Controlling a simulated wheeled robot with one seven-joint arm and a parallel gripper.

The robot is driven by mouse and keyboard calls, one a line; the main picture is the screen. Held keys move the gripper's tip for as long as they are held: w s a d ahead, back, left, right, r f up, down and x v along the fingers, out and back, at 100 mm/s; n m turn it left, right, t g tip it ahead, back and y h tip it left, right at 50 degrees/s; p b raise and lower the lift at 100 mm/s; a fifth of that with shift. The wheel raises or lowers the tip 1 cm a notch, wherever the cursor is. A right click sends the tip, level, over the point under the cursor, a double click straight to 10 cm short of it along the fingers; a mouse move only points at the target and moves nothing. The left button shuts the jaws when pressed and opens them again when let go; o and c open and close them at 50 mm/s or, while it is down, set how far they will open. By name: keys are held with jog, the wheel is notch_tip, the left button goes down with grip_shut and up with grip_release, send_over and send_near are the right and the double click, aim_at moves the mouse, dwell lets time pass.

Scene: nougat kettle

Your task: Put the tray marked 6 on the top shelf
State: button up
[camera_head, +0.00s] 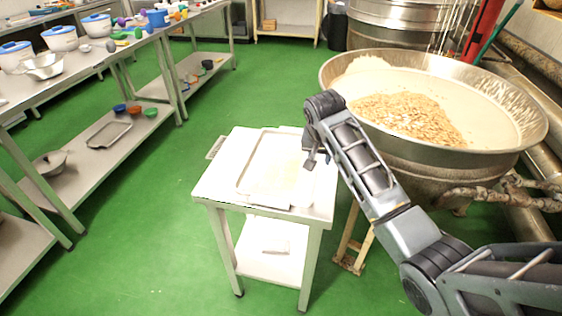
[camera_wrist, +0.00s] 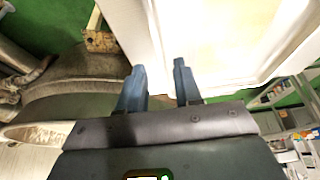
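A pale, shallow rectangular tray (camera_head: 251,163) lies flat on top of a small white two-level cart (camera_head: 216,180). No number can be read on it. My gripper (camera_head: 311,161) is at the tray's right side, close to its right edge. In the wrist view my gripper's two dark fingers (camera_wrist: 159,82) are apart with nothing held between them. The tray's rim and bright inside (camera_wrist: 235,40) show just beyond the right finger. I cannot tell whether a finger touches the tray. Another tray (camera_head: 108,134) lies on the lower shelf of the left table.
A large metal kettle (camera_head: 430,155) with pale nougat and nuts stands right of the cart, close to my arm. The cart's lower shelf (camera_head: 265,262) holds a small pale item. Long tables (camera_head: 90,75) with tubs and bowls line the left. Green floor between is clear.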

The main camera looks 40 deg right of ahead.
jog(key=x, duration=0.5)
jog(key=shift+w+d+f+p, duration=0.2)
jog(key=shift+w+d+p, duration=0.05)
jog(key=shift+d+p, duration=0.1)
jog(key=shift+c, duration=0.2)
grip_shut()
jog(key=shift+r, duration=0.1)
dwell(0.9)
